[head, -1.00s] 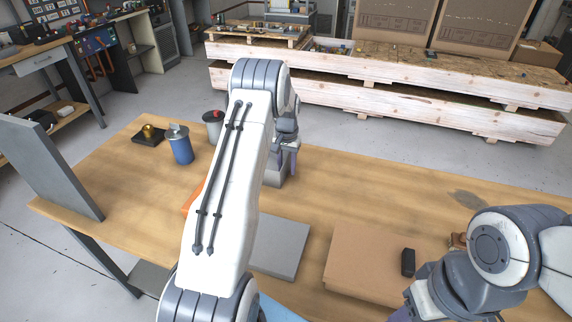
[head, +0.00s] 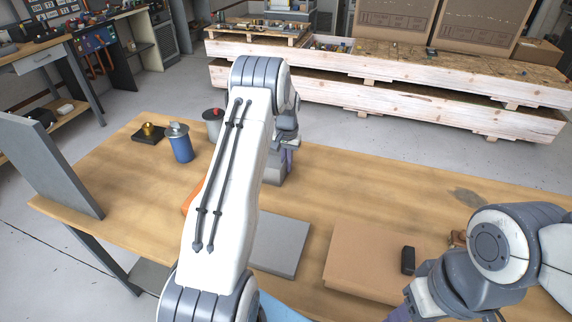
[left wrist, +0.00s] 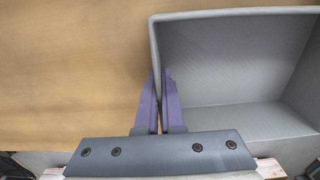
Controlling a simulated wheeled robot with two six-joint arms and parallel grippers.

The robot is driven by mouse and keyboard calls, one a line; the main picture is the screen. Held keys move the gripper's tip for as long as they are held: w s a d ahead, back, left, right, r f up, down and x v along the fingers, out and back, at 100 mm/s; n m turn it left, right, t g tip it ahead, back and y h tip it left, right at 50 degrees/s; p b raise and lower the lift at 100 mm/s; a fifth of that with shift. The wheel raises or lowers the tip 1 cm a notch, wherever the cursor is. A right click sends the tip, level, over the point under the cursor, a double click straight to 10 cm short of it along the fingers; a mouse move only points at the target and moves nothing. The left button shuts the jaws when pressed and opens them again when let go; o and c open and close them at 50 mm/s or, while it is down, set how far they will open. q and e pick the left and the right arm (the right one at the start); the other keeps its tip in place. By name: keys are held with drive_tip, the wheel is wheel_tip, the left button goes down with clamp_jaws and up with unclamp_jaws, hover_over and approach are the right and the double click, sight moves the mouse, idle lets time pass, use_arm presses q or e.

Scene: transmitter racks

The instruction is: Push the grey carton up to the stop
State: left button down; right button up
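The grey carton (head: 274,174) stands on the wooden table, partly hidden behind my left arm. In the left wrist view the open-topped carton (left wrist: 235,60) fills the right side, and its inside looks empty. My left gripper (head: 289,158) is at the carton's right side. In the left wrist view the purple fingers of this gripper (left wrist: 159,74) are close together, one on each side of the carton's near wall, and look shut on it. My right arm is folded at the lower right; its finger opening is not clear. I cannot tell which thing is the stop.
An upright grey panel (head: 45,165) stands at the table's left end. A blue canister (head: 180,146), a grey canister with a red knob (head: 213,124) and a brass piece on a dark base (head: 149,132) stand behind. A flat grey plate (head: 281,249) and brown box (head: 370,262) lie in front.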

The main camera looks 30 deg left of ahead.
idle(0.6)
use_arm(q)
drive_tip(key=c, duration=1)
unclamp_jaws()
drive_tip(key=shift+o, duration=0.2)
wheel_tip(320, 180, up, 10)
drive_tip(key=shift+r+b, duration=0.25)
drive_tip(key=shift+b, duration=0.2)
